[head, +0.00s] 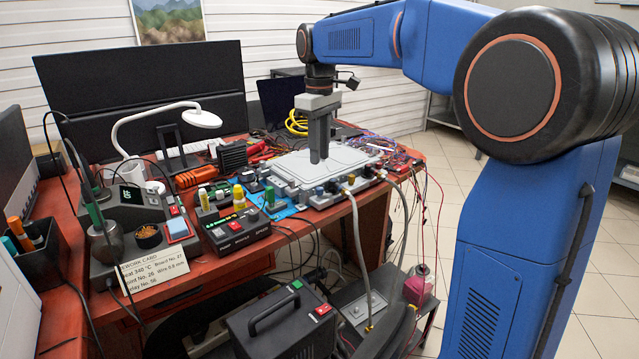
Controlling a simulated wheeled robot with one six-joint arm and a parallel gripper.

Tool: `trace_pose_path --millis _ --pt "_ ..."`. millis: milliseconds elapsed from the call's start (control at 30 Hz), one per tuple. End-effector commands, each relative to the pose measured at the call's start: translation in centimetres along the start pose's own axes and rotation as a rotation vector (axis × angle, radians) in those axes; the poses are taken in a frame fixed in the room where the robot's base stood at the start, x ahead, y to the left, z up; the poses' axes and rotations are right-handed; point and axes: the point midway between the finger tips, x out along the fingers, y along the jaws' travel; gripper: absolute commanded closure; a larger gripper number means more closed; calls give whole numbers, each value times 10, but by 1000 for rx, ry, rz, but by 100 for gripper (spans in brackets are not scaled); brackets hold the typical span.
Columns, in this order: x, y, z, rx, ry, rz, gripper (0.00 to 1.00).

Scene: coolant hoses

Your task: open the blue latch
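A light grey flat unit with a white top plate (300,168) lies on the red workbench. Along its front edge sit several small coloured fittings. A small blue one (319,191) is near the middle of that edge; it may be the blue latch, but it is too small to tell its shape or whether it is open. My gripper (319,160) points down over the white plate, behind the front fittings. Its fingers overlap in this view, so I cannot see a gap between them. I see nothing held, and I cannot tell whether the tips touch the plate.
Hoses (357,245) hang from the unit's front edge. A black box (236,229) and soldering gear stand to its left, a white lamp (202,118) behind. Loose wires (405,165) lie at the right. A black case (283,325) stands in front.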

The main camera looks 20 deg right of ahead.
Motion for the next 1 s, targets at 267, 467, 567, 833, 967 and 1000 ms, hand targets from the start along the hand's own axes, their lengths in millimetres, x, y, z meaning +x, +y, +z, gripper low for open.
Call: trace_pose_path --millis 267,467,567,833,967,1000 --pt "50 0 1 1 -3 -2 77" --pt "79 0 0 1 -2 -1 77" --pt "88 0 0 1 -1 -1 77" --pt "96 0 0 1 0 0 77" --pt "96 0 0 1 0 0 77" --pt "96 0 0 1 0 0 77"
